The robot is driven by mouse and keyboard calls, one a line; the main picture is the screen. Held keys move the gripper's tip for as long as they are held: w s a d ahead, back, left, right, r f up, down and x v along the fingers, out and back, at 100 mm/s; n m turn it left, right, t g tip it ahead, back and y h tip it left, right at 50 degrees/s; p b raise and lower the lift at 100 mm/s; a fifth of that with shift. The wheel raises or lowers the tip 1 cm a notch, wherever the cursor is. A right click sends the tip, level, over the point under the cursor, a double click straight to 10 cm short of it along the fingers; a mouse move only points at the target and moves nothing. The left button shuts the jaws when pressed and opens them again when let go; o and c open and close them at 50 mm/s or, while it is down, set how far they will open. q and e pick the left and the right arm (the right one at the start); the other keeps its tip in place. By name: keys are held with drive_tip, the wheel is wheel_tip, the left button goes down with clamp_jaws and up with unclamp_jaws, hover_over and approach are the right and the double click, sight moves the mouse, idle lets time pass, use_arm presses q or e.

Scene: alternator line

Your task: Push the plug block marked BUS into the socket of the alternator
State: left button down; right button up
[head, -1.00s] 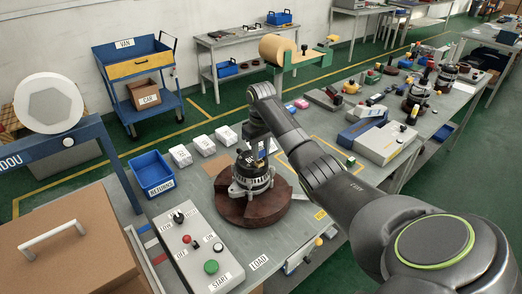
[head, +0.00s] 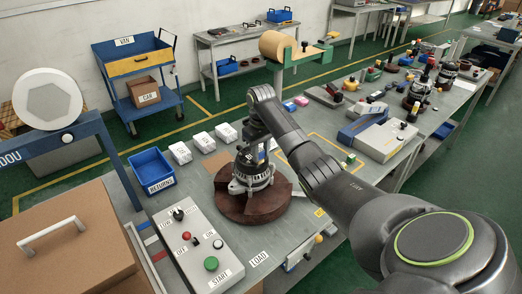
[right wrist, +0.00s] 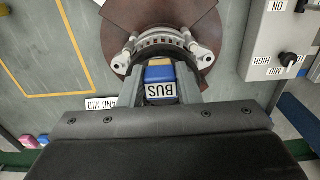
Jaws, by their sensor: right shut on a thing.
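The alternator (head: 264,181) stands on a round dark brown base (head: 228,207) on the grey bench, and its grey housing (right wrist: 122,60) shows at the top of the right wrist view. My right gripper (right wrist: 159,66) is shut on the blue plug block (right wrist: 158,73), whose white label reads BUS, upside down in that view. In the head view the right gripper (head: 254,157) is directly over the alternator, close to its top. The block overlaps the alternator in the wrist view. The socket is hidden, so I cannot tell how deep the block sits. My left gripper is out of view.
A control box (head: 194,246) with buttons and knobs stands left of the base. A blue RETURNS bin (head: 151,172) and white boxes (head: 203,142) stand behind it. A grey-and-blue device (head: 385,142) stands to the right. Bare bench lies near the LOAD label (head: 258,259).

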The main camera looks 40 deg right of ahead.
drive_tip(key=shift+f, duration=0.25)
drive_tip(key=o, duration=1)
